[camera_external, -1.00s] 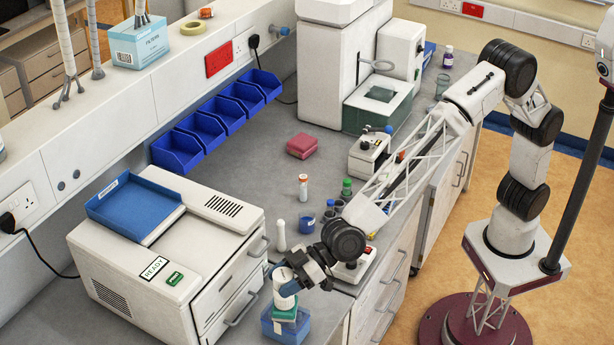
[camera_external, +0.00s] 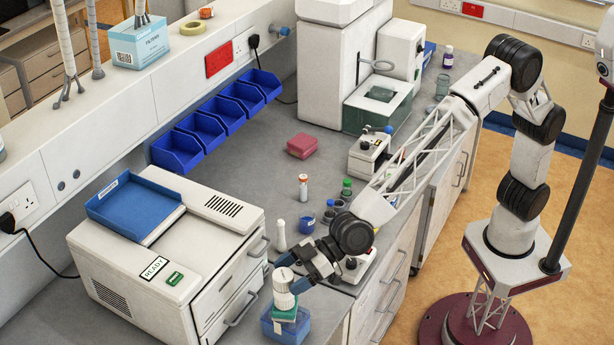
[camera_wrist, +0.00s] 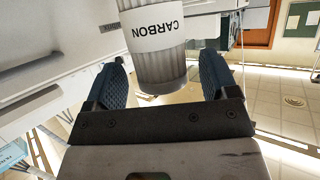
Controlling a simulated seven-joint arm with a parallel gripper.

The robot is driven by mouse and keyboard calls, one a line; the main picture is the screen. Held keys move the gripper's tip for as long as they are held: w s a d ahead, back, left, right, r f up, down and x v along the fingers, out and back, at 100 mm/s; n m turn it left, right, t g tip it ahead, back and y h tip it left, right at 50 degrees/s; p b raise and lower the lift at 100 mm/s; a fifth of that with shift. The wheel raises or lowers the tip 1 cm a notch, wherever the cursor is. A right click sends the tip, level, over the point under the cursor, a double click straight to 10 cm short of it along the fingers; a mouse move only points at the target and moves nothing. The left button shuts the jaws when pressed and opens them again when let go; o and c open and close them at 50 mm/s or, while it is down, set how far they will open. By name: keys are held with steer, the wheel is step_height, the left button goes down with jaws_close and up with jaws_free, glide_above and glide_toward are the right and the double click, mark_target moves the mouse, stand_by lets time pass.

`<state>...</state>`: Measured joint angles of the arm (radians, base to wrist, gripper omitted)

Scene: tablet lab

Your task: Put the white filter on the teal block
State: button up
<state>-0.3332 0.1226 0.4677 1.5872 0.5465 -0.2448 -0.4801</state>
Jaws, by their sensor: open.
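The white filter (camera_external: 284,284), a short cylinder with a ribbed grey band, appears to stand upright on the teal block (camera_external: 287,314) at the bottom of the external view. The block sits in or on a blue box (camera_external: 291,331). My gripper (camera_external: 292,273) is open just behind and to the upper right of the filter. In the wrist view the filter (camera_wrist: 160,60) shows a label reading "CARBON". The open fingers of my gripper (camera_wrist: 164,72) lie left and right of it, with gaps visible. The block is not visible in the wrist view.
A white machine (camera_external: 170,265) with a blue tray (camera_external: 135,207) on top stands close on the left. The bench's front edge is near.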

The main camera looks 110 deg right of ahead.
steer(key=v, duration=0.9)
steer(key=shift+s+r, duration=0.2)
steer(key=shift+s, duration=0.05)
steer(key=shift+d, duration=0.1)
stand_by(0.6)
steer(key=s+d+r+g, duration=0.2)
steer(key=s+d, duration=0.5)
steer(key=s, duration=0.3)
steer(key=s+d+r+g, duration=0.2)
steer(key=s+d, duration=0.5)
steer(key=s, duration=0.4)
steer(key=s+d+f+g+h, duration=0.1)
steer(key=s+d, duration=0.3)
steer(key=s, duration=0.7)
steer(key=s+d+f+m+g+h, duration=0.1)
steer(key=s+d+f+g, duration=0.2)
steer(key=s, duration=0.8)
steer(key=s+d+f+m+g, duration=0.1)
steer(key=s+d+f+g, duration=0.1)
steer(key=s+d, duration=0.5)
steer(key=s, duration=0.4)
steer(key=shift+s+d+f+g+h, duration=0.15)
steer(key=shift+s+f+g+h, duration=0.05)
steer(key=shift+f+g+h, duration=0.2)
